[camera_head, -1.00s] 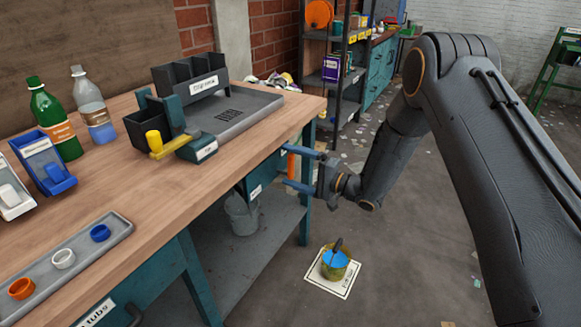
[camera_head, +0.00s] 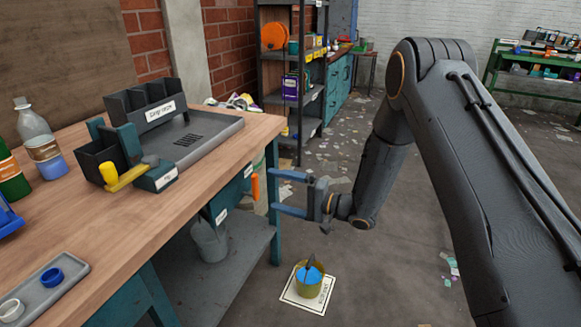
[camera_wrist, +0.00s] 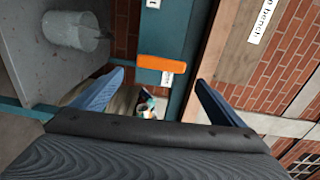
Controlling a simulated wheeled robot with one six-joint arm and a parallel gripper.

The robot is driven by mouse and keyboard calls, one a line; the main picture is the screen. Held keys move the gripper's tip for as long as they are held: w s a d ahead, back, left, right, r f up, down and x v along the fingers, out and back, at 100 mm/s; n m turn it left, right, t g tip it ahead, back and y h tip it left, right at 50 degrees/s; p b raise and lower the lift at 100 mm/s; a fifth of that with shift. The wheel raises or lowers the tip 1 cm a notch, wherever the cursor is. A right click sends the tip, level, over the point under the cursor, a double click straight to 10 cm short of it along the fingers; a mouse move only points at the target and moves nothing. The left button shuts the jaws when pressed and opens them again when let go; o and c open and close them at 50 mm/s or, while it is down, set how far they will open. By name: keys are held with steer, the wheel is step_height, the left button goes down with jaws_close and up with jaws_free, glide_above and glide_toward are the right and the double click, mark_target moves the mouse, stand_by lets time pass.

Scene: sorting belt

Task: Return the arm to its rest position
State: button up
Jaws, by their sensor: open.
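My gripper (camera_head: 290,192) is open and empty, its two blue fingers pointing left toward the bench's right end in the head view. My dark arm hangs down from the upper right, with the forearm bent toward the bench. In the wrist view my gripper (camera_wrist: 150,95) shows its two fingers spread wide with nothing between them. Beyond them are an orange handle-like thing (camera_wrist: 162,64) on the teal bench leg and a grey bucket (camera_wrist: 78,32) on the lower shelf. Whether the fingers touch the bench cannot be told.
The wooden bench (camera_head: 190,205) holds a grey tray station (camera_head: 215,128), bottles and a ring tray (camera_head: 60,285). A yellow pot (camera_head: 309,277) stands on a floor sheet below my gripper. A shelf rack (camera_head: 292,70) stands behind. The floor right of the bench is mostly open.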

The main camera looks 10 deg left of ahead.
steer(key=w+d+r+t+h+p, duration=0.2)
steer(key=w+d+r+h, duration=0.1)
steer(key=d+h, duration=0.15)
steer(key=w+d+r+t+h+p, duration=0.1)
steer(key=w+d+r+t+h, duration=0.15)
steer(key=d, duration=0.35)
steer(key=s+d+r+g+h+p, duration=0.1)
steer(key=s+d+r+h, duration=0.15)
steer(key=d, duration=0.35)
steer(key=s+d+r+h+p, duration=0.2)
steer(key=s+d+h, duration=0.2)
steer(key=d, duration=0.2)
steer(key=s+d+r+n+g+h+p, duration=0.1)
steer(key=s+d+r+g+h, duration=0.1)
steer(key=s+d, duration=0.35)
steer(key=s+d+r+n+g+h+p, duration=0.1)
steer(key=s+d+r+g+h, duration=0.15)
steer(key=s, duration=0.55)
steer(key=s+d+r+n+g+y+p, duration=0.1)
steer(key=s+r+g+p, duration=0.1)
steer(key=s, duration=1.6)
steer(key=shift+s+r+g, duration=0.3)
steer(key=shift+r+g, duration=0.3)
steer(key=shift+g, duration=0.5)
